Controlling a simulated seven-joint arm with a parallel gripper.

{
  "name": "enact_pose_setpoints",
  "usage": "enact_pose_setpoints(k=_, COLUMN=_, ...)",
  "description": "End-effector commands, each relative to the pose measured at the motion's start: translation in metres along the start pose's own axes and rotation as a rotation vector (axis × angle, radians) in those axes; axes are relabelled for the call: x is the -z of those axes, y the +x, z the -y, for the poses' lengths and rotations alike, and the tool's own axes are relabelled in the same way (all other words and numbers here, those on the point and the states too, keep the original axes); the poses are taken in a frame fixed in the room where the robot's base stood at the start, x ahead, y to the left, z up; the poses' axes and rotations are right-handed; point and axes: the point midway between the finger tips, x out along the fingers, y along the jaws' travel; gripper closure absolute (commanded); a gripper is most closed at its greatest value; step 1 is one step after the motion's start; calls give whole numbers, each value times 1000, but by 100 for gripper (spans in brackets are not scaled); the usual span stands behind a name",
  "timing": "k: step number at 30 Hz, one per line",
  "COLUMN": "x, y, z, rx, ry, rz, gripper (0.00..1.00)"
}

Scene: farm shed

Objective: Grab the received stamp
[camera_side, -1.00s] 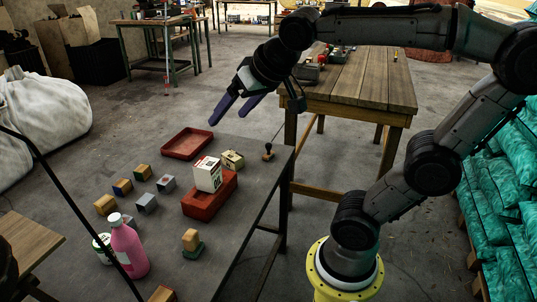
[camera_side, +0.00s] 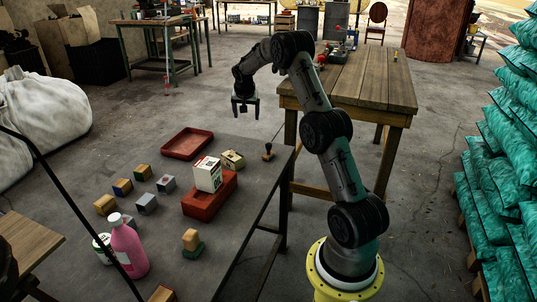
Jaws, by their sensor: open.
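Several small stamp-like blocks stand on the dark table (camera_side: 238,240). A wooden stamp with a knob handle (camera_side: 268,151) stands near the right edge. A wooden block on a green base (camera_side: 191,243) stands nearer the camera. I cannot tell which is the received stamp; no such lettering is readable. My gripper (camera_side: 246,111) is open and empty, fingers pointing down, above and beyond the table's far edge.
A red tray (camera_side: 187,157) lies at the table's back. A white printed box (camera_side: 208,174) sits on a red box (camera_side: 213,205), with a pale yellow block (camera_side: 232,160) behind. A pink bottle (camera_side: 128,250) stands front left. A wooden table (camera_side: 350,90) stands behind.

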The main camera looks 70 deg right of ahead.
Motion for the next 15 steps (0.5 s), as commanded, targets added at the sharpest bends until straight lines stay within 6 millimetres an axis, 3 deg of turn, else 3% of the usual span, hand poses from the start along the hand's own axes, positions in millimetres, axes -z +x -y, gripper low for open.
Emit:
enact_pose_setpoints(k=1, x=-2, y=28, z=-19, rx=-33, ry=20, rz=27, gripper=16)
enact_pose_setpoints(k=3, x=-7, y=54, z=-41, rx=-67, ry=42, rz=57, gripper=16)
enact_pose_setpoints(k=6, x=-16, y=79, z=-66, rx=-104, ry=66, rz=95, gripper=16)
enact_pose_setpoints(k=9, x=-17, y=89, z=-80, rx=-119, ry=82, rz=106, gripper=16)
enact_pose_setpoints(k=15, x=-21, y=118, z=-84, rx=-121, ry=83, rz=108, gripper=16)
